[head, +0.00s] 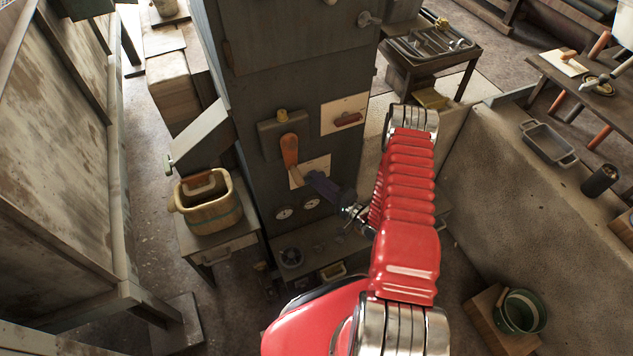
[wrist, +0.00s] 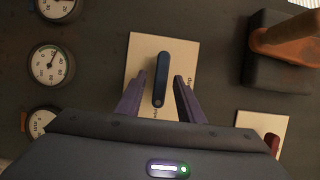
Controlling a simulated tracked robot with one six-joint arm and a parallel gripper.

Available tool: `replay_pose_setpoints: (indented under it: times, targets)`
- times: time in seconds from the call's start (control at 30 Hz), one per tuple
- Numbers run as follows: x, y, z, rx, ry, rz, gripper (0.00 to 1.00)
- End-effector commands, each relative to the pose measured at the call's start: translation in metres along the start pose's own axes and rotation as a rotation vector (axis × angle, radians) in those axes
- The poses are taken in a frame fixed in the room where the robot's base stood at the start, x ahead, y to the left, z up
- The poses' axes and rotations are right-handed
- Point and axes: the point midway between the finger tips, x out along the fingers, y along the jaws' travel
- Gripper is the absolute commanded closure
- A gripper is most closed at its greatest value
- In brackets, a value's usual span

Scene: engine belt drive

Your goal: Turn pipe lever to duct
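A dark lever (wrist: 162,72) stands out from a cream label plate (wrist: 140,58) on the dark cabinet front in the wrist view. Small lettering shows at the plate's right and lower edges, too partial to read surely. My gripper (wrist: 159,92) is open, with one purple-grey finger on each side of the lever and visible gaps between. In the head view my gripper (head: 314,180) is at the same plate (head: 318,164), and the lever cannot be made out there.
An orange-handled lever (head: 290,150) on a dark box is close beside the plate. A red handle (head: 348,119) sits on another cream plate. Round gauges (wrist: 52,63) are on the other side. A basket (head: 209,208) stands on a small table at left.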

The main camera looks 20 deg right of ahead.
Motion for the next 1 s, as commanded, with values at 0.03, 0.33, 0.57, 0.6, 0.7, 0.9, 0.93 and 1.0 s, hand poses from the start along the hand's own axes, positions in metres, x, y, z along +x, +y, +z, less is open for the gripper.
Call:
replay_pose_setpoints:
  times: [0.03, 0.33, 0.57, 0.6, 0.7, 0.9, 0.93, 1.0]
  targets:
    - [0.0029, -0.0001, 0.0006, 0.000, -0.002, 0.000, 0.66]
    - [0.0050, 0.0000, 0.0006, 0.000, -0.001, 0.000, 0.66]
    - [0.0049, 0.0000, 0.0006, 0.000, -0.001, 0.000, 0.80]
    - [0.0048, 0.0000, 0.0006, 0.000, -0.001, 0.000, 0.82]
    - [0.0048, 0.0002, 0.0006, 0.000, -0.001, 0.001, 0.90]
    - [0.0047, 0.0008, 0.0008, 0.001, -0.001, 0.002, 1.00]
    - [0.0046, 0.0009, 0.0008, 0.001, -0.001, 0.003, 1.00]
    - [0.0055, 0.0011, 0.0030, 0.001, -0.001, 0.003, 1.00]
